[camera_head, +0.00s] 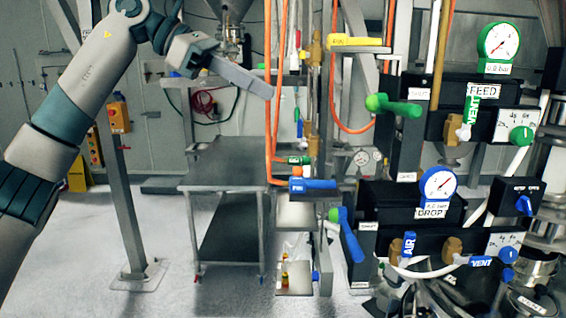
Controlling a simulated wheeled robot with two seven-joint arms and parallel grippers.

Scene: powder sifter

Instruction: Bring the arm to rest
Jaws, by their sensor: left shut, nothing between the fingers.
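My left arm comes in from the left edge, rises to the top and bends over to the right. My left gripper (268,92) is shut and empty, its fingers pointing right and slightly down. My right gripper is not in view.
A valve panel with a green gauge (499,42), a blue gauge (438,186) and green-handled (393,105) and blue-handled (347,236) valves fills the right. A yellow handle (355,41) is near the gripper. A grey metal table (222,163) stands behind. Open floor lies lower left.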

